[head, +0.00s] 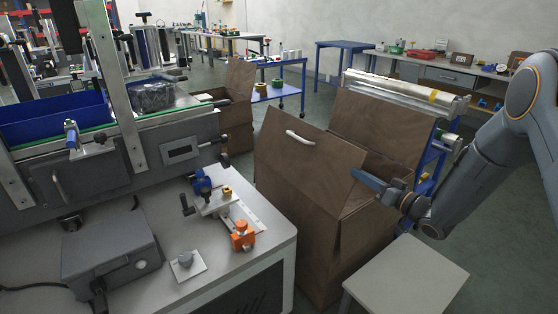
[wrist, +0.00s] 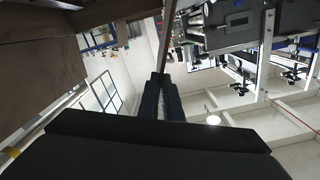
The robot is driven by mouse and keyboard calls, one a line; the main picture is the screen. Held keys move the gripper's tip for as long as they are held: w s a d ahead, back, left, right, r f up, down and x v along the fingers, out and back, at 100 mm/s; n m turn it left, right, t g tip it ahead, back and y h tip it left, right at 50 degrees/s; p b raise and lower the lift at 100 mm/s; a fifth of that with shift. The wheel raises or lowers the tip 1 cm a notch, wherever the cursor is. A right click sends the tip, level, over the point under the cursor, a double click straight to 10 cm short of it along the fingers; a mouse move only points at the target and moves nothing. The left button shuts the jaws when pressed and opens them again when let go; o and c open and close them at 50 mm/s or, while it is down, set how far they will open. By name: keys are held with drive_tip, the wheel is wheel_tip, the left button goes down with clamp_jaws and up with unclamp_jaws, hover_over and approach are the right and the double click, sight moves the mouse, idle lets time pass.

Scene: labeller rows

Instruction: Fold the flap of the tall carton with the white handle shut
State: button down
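The tall brown carton (head: 300,225) stands in the middle of the head view with its top open. Its near flap (head: 300,155), which bears the white handle (head: 300,137), is raised and slanted. A second broad flap (head: 380,130) stands up at the back. My gripper (head: 358,176) reaches in from the right, its tips close to the right end of the handled flap; I cannot tell whether they touch. In the wrist view the fingers (wrist: 162,90) lie close together, with a thin brown edge beyond their tips. I see nothing clearly held.
A grey machine bench (head: 225,255) with an orange clamp (head: 243,236) stands close to the carton's left. A pale grey stool-like top (head: 405,276) is at the front right. Behind are a smaller open carton (head: 238,122) and a blue rack with foil rolls (head: 405,88).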

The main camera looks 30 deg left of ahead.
drive_tip(key=shift+f, duration=0.15)
drive_tip(key=shift+w+d+f+m+b, duration=0.3)
drive_tip(key=shift+w+f+m+b, duration=0.2)
drive_tip(key=shift+w+m, duration=0.15)
drive_tip(key=shift+w+d+f+m+b, duration=0.3)
drive_tip(key=shift+w+f+m+b, duration=0.2)
drive_tip(key=shift+w, duration=0.2)
drive_tip(key=shift+w+d+f+m+b, duration=0.3)
drive_tip(key=shift+w+f+m+b, duration=0.2)
drive_tip(key=shift+w+m, duration=0.2)
drive_tip(key=shift+r, duration=0.1)
drive_tip(key=shift+w+d+f+m+b, duration=0.25)
drive_tip(key=shift+w+f+m+b, duration=0.4)
drive_tip(key=shift+f, duration=0.1)
drive_tip(key=shift+w+d+f+m+b, duration=0.2)
drive_tip(key=shift+w+f+m+b, duration=0.35)
drive_tip(key=shift+f, duration=0.2)
drive_tip(key=c, duration=2.2)
unclamp_jaws()
drive_tip(key=o, duration=0.3)
drive_tip(key=shift+r, duration=0.15)
drive_tip(key=shift+o, duration=0.2)
drive_tip(key=shift+d, duration=0.15)
